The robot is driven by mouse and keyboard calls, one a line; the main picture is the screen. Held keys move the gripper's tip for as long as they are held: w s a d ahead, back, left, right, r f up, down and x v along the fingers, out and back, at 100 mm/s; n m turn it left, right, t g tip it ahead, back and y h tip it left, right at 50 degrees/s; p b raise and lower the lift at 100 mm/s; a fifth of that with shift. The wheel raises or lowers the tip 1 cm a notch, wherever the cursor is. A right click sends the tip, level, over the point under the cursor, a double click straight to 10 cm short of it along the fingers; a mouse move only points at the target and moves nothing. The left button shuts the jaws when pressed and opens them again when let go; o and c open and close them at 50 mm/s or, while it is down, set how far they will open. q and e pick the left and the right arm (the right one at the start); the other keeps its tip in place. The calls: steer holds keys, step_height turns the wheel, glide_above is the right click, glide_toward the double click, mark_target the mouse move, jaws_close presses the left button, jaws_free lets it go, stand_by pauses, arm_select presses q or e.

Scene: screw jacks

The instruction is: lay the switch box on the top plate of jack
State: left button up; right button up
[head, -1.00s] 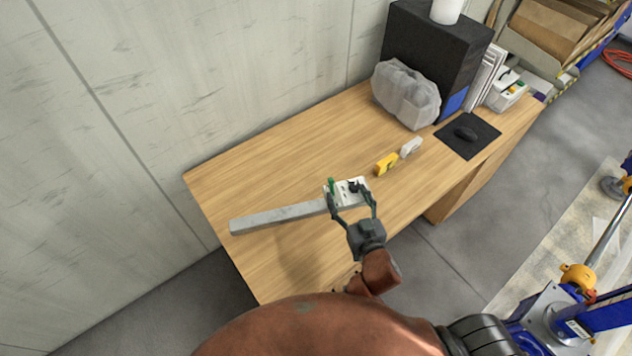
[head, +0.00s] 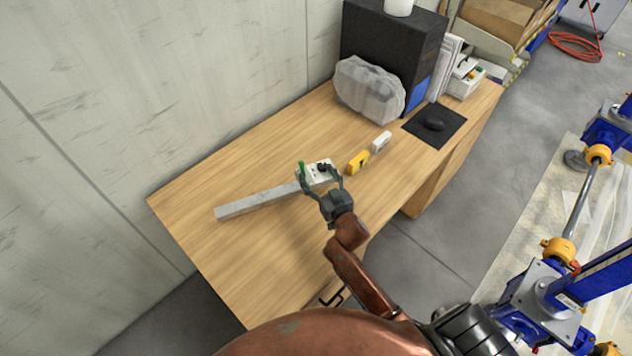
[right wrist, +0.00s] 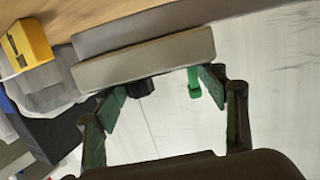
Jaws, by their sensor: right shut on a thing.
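The switch box (head: 316,171) is white, with a black knob and a green switch on its face. My right gripper (head: 321,182) is shut on it over the wooden table; whether it clears the tabletop is hard to tell. A long grey bar (head: 255,201) runs left from the box; I cannot tell if they are joined. In the right wrist view the fingers (right wrist: 163,97) are at the box's pale side (right wrist: 145,62). A blue screw jack with a grey metal top plate (head: 537,287) stands at the lower right, well away from the box. My left gripper is not visible.
Another blue jack (head: 610,130) and a shaft (head: 578,205) lie right. Grey floor (head: 415,255) separates table and jacks.

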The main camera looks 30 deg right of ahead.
steer(key=shift+w+d+f, duration=0.1)
steer(key=shift+w+f, duration=0.25)
steer(key=shift+w, duration=0.1)
steer(key=f, duration=0.1)
steer(key=f+b, duration=0.1)
steer(key=f, duration=0.1)
steer(key=shift+w+f+b, duration=0.25)
steer(key=shift+f+b, duration=0.1)
steer(key=shift+r, duration=0.1)
steer(key=o, duration=1.7)
steer(key=shift+s+d+f, duration=0.1)
steer(key=shift+f, duration=0.1)
steer(key=shift+c, duration=0.2)
steer(key=o, duration=0.4)
